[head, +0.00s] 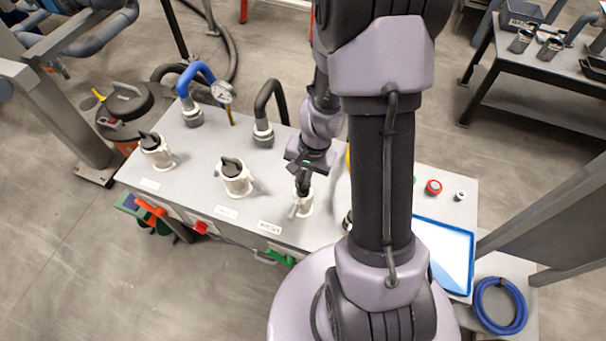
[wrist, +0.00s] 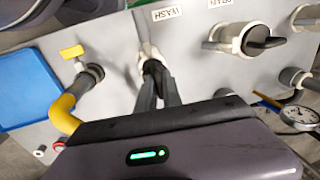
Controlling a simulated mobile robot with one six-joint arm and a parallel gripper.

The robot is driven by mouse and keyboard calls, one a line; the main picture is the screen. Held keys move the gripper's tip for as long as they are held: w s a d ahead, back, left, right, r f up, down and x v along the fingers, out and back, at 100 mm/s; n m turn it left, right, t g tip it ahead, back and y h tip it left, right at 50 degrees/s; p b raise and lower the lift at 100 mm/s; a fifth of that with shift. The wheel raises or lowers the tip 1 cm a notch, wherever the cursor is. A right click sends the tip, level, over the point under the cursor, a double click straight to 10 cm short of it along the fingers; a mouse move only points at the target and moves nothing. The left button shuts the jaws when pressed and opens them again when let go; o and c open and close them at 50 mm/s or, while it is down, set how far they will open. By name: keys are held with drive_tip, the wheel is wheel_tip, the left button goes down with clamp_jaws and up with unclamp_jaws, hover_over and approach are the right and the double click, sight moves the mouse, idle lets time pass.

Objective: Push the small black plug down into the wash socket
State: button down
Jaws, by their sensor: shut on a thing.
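The white wash socket (head: 304,207) stands on the grey bench top behind the label reading WASH. It also shows at the upper middle of the wrist view (wrist: 145,50). My gripper (head: 303,184) points down at the socket, and its two fingers (wrist: 155,76) are shut on the small black plug (wrist: 152,66). The plug is at the socket's mouth, largely covered by the fingers. I cannot tell how deep it sits.
Two white sockets with black tops (head: 236,178) (head: 156,150) stand to the left. Behind them are a blue hose (head: 197,72) with a gauge (head: 222,92) and a black hose (head: 268,95). A yellow pipe (wrist: 66,112) and a blue-rimmed tray (wrist: 25,85) are nearby.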

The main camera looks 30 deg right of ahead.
drive_tip(key=shift+f+b, duration=0.55)
drive_tip(key=shift+f, duration=0.05)
drive_tip(key=c, duration=1.4)
unclamp_jaws()
wheel_tip(320, 180, up, 17)
drive_tip(key=s+d+p, duration=0.2)
drive_tip(key=p, duration=0.6)
drive_tip(key=s+a+r+n+t+b, duration=0.2)
drive_tip(key=s+a+r+n+b, duration=0.1)
drive_tip(key=a, duration=0.5)
drive_tip(key=s+a+r+n+t+b, duration=0.2)
drive_tip(key=s+a+r+n+b, duration=0.1)
drive_tip(key=s+a+b, duration=0.3)
drive_tip(key=shift+s+a+r+y+b, duration=0.2)
drive_tip(key=shift+a+r+y+b, duration=0.2)
drive_tip(key=shift+a+r+b, duration=0.55)
